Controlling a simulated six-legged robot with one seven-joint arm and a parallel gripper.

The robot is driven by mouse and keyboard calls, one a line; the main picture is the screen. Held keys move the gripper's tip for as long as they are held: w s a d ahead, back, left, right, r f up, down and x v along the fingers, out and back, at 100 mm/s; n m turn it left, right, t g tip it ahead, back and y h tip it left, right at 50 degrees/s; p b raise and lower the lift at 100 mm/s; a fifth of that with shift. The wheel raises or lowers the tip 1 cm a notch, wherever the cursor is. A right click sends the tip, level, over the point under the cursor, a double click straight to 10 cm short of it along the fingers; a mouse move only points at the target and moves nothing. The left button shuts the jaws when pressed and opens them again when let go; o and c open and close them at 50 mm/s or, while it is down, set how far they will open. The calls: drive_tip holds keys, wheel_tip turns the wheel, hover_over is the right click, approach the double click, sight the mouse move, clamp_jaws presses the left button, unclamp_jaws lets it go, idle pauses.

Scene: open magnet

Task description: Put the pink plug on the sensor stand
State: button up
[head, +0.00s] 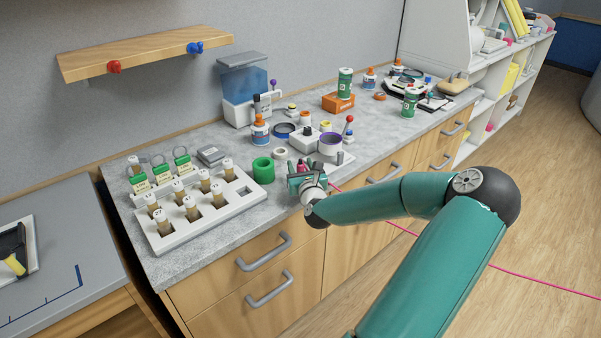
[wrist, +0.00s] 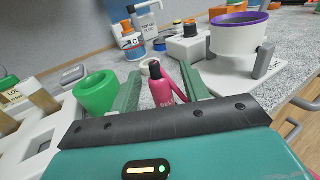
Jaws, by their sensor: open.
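The pink plug (wrist: 162,92), with a dark tip and pale lettering, stands upright between the two green fingers of my gripper (wrist: 161,78) in the wrist view. The fingers are apart, with a gap visible beside the plug. In the head view my gripper (head: 308,180) is low at the counter's front edge and mostly hides the plug. A white stand (wrist: 232,77) with a grey post carries a purple-rimmed white cup (wrist: 238,40), behind and right of the plug. This may be the sensor stand; I cannot tell for certain. The cup also shows in the head view (head: 330,146).
A green ring (head: 263,170) and a white rack of vials (head: 200,208) lie left of my gripper. A white box with a black knob (head: 303,140) stands behind it. A pink cable (head: 500,270) runs across the floor. Drawer handles (head: 264,252) project below the counter.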

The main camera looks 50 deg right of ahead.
sight(301, 162)
clamp_jaws()
drive_tip(key=shift+r, duration=0.1)
drive_tip(key=shift+r, duration=0.55)
wheel_tip(301, 162, up, 2)
drive_tip(key=shift+s+a+r, duration=0.1)
drive_tip(key=shift+s+r, duration=0.05)
drive_tip(key=shift+r, duration=0.05)
drive_tip(key=s+a+r, duration=0.9)
drive_tip(key=a, duration=0.1)
drive_tip(key=shift+a+r, duration=0.2)
